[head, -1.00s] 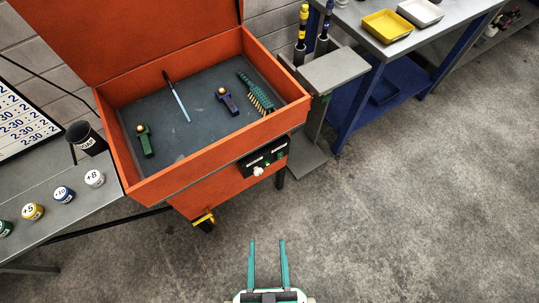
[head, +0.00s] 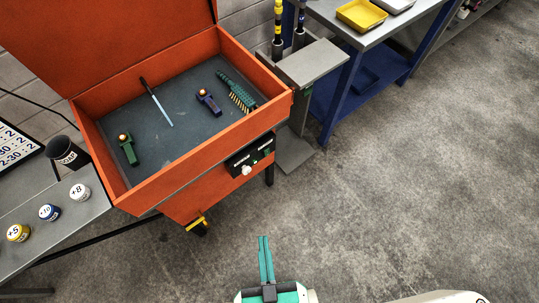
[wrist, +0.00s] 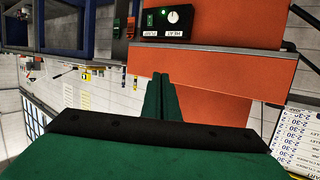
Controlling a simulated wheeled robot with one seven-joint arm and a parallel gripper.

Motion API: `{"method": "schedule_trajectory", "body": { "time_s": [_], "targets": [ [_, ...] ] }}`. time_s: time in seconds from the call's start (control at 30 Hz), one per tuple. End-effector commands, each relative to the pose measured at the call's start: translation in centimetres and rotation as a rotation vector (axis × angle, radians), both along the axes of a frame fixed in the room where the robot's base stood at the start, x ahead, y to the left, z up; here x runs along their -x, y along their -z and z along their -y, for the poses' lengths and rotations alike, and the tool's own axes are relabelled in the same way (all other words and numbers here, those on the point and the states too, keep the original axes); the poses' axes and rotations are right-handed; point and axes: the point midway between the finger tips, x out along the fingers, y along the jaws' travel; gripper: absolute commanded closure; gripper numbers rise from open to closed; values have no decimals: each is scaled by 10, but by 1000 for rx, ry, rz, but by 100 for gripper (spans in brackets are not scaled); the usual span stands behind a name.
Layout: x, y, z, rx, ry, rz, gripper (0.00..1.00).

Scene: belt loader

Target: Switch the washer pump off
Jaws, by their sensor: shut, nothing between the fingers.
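The orange washer (head: 176,168) stands open with its lid up. Its black control panel (head: 250,156) is on the front face. A white knob (head: 246,171) is at the panel's left and a small green element (head: 265,152) at its right. In the wrist view, which is upside down, the panel (wrist: 150,33) shows the knob (wrist: 173,17), a lit green lamp (wrist: 163,13) and a small switch (wrist: 149,20) above what looks like the pump label. My gripper (head: 264,238) is shut and empty, in front of and below the panel, apart from it; it also shows in the wrist view (wrist: 160,78).
A brush (head: 238,93) and other tools lie in the washer basin. A yellow handle (head: 196,223) juts low from the washer's front. A side table (head: 95,207) with labelled pots is at left, a blue-legged bench (head: 335,95) at back right. Floor at right is clear.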

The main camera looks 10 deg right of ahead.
Motion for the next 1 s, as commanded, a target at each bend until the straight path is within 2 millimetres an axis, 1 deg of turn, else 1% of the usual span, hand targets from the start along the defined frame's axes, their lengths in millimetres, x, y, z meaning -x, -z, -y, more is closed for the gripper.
{"method": "schedule_trajectory", "body": {
  "time_s": [0.17, 0.3, 0.4, 0.6, 0.8, 1.0],
  "targets": [
    [-24, 35, 19, -71, 59, -67, 100],
    [-46, 68, 37, -156, 118, -139, 100],
    [-62, 89, 50, -219, 160, -188, 100],
    [-93, 124, 72, -356, 237, -283, 100],
    [-126, 149, 90, -505, 304, -369, 100],
    [-159, 162, 105, -659, 354, -454, 100]
  ]
}}
